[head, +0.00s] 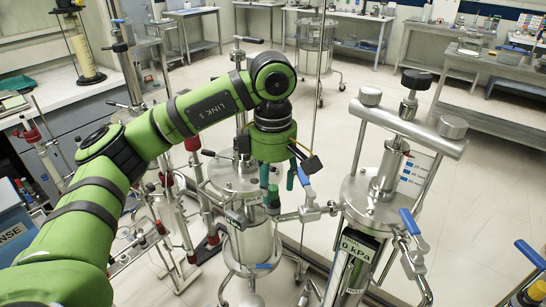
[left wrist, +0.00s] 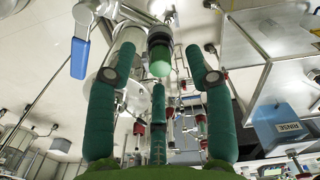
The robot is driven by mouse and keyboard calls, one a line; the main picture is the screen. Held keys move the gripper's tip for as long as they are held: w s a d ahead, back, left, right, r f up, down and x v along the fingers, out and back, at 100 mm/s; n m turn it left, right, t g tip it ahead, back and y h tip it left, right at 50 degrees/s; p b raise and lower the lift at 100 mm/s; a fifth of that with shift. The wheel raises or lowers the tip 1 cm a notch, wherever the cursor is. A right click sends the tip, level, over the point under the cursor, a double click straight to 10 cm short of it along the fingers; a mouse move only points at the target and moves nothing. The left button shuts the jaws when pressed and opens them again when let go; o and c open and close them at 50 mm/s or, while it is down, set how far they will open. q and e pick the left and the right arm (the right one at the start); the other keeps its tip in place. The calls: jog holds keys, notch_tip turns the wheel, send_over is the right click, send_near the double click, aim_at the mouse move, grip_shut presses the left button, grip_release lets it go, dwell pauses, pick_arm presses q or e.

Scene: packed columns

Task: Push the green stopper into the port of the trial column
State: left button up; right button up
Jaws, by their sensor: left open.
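The green stopper (left wrist: 160,66) shows end-on in the left wrist view, at the top of a dark collar. In the head view it appears as a dark green piece (head: 273,194) beneath the gripper, partly hidden. My left gripper (head: 278,178) points down over it. Its teal fingers (left wrist: 160,95) are spread around the stopper's line, with gaps on both sides. I cannot tell how deep the stopper sits in the port. The trial column (head: 372,202) appears to be the steel column at right, showing "0 kPa"; a side pipe (head: 302,213) runs left from it. My right gripper is not in view.
A blue valve handle (head: 303,177) stands close right of the fingers and also shows in the left wrist view (left wrist: 80,56). Another steel column (head: 233,180) stands close behind. Glass columns with red fittings (head: 192,144) crowd the left. Open floor (head: 480,220) lies right.

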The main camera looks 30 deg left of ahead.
aim_at(273, 188)
pick_arm(q)
notch_tip(273, 188, up, 10)
dwell(0.4)
